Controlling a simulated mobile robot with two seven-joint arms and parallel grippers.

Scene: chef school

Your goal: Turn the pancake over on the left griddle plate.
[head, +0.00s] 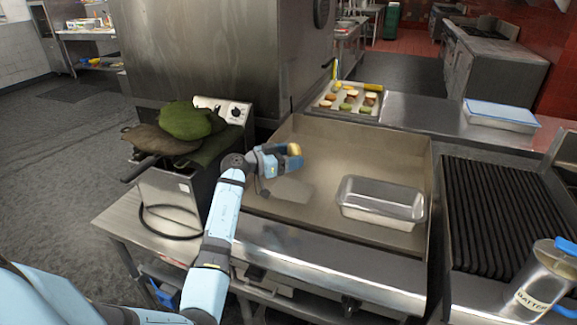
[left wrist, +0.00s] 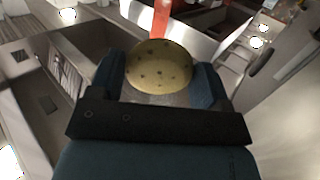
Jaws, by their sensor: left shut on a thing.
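My left gripper (head: 294,156) is shut on a pale yellow, round pancake and holds it above the flat griddle plate (head: 335,150), towards its left side. Only a small part of the pancake (head: 296,149) shows in the head view, at the fingertips. In the left wrist view the pancake (left wrist: 158,66) is a disc with dark specks between the two blue fingers. A soft shadow lies on the plate below the gripper. My right gripper is in neither view.
A metal loaf-shaped pan (head: 381,203) stands on the plate's right part. A countertop appliance (head: 185,190) with green mitts (head: 187,121) stands left. A tray of small cakes (head: 348,99) is behind, a ribbed grill (head: 497,210) and batter container (head: 538,285) at right.

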